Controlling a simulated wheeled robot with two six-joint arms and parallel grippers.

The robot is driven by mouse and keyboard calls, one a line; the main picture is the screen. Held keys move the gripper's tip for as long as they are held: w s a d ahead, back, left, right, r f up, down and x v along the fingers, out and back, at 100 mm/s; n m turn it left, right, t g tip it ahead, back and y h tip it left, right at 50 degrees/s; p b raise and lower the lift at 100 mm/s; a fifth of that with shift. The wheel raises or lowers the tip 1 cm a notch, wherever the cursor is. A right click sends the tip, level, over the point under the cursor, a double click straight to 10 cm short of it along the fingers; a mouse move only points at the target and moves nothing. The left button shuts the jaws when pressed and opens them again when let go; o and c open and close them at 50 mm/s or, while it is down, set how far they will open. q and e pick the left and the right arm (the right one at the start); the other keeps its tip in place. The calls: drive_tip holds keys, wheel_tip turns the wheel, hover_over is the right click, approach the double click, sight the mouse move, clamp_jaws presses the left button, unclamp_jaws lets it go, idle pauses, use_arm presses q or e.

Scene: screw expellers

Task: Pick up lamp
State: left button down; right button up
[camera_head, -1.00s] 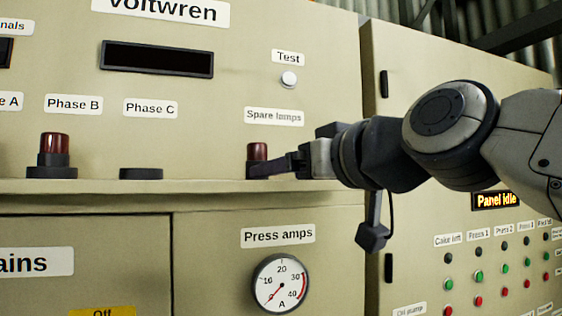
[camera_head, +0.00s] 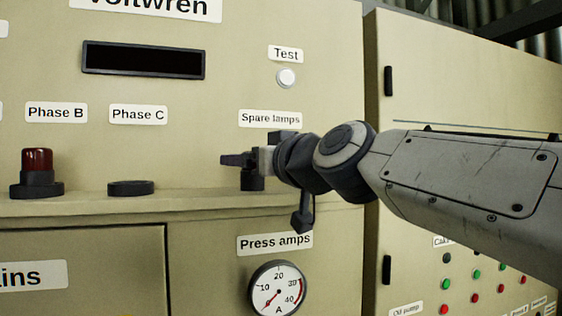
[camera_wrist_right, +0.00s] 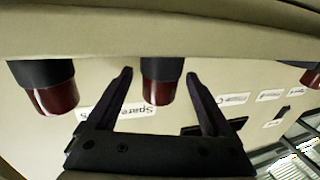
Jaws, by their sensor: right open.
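My right gripper (camera_head: 236,160) is open at the spare lamps, below the "Spare lamps" label. In the right wrist view, which appears upside down, its two fingers (camera_wrist_right: 160,78) stand either side of a dark red lamp (camera_wrist_right: 160,92) with a black base, with a gap on each side. A second spare lamp (camera_wrist_right: 52,97) stands outside the fingers at the left of that view. In the head view the gripper hides the red caps, and only a dark base (camera_head: 252,183) shows beneath it. My left gripper is not in view.
The lamps stand on a beige cabinet ledge (camera_head: 200,204). A red lamp (camera_head: 37,165) is under "Phase B", and a low, capless black base (camera_head: 131,188) is under "Phase C". A white Test button (camera_head: 287,77) is above, and a round gauge (camera_head: 278,290) is below.

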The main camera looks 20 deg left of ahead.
clamp_jaws()
drive_tip(key=shift+r, duration=0.2)
